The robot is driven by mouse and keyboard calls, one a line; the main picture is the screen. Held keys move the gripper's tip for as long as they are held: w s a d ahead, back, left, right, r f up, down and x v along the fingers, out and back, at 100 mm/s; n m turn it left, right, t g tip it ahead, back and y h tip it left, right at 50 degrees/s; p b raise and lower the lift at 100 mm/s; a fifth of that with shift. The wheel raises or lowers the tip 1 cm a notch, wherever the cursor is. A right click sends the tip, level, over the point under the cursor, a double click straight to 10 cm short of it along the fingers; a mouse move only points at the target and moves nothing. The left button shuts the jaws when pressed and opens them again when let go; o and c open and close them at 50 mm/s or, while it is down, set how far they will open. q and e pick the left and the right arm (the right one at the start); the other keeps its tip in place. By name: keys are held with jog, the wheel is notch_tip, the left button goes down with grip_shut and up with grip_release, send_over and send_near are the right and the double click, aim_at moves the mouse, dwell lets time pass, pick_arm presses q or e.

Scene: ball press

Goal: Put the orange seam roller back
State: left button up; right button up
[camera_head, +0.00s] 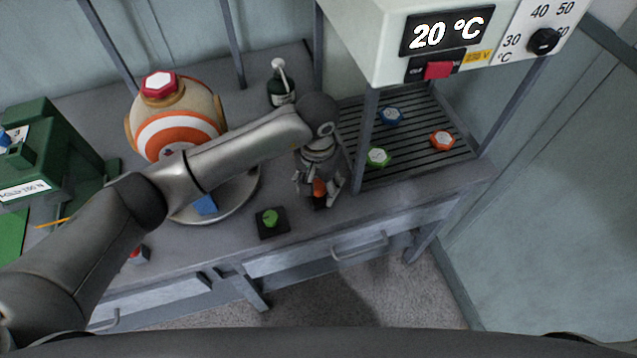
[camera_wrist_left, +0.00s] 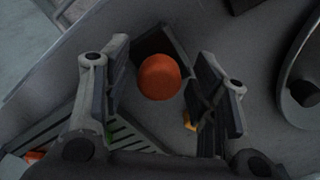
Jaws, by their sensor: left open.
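The orange seam roller (camera_head: 319,188) shows as a small orange knob above a dark square base near the table's front edge, left of the rack. In the left wrist view its rounded orange top (camera_wrist_left: 159,77) lies between the two fingers, over the dark base (camera_wrist_left: 160,43). My left gripper (camera_head: 318,184) points down around it, with a finger on each side. The fingers are open, with a visible gap to the orange top on both sides. The roller's lower part is hidden. My right gripper is not in view.
A green knob on a black square base (camera_head: 270,224) stands close by to the left. A striped ball (camera_head: 180,120) sits on a round plate behind my arm. A slatted rack (camera_head: 418,140) holds coloured pieces. A dark bottle (camera_head: 281,92) stands at the back.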

aim_at(318, 186)
pick_arm(q)
jog(key=shift+r+p, duration=0.2)
jog(key=shift+p, duration=0.1)
notch_tip(318, 186, up, 12)
jog(key=b, duration=0.3)
jog(key=shift+b, duration=0.3)
jog(key=shift+s+f, duration=0.1)
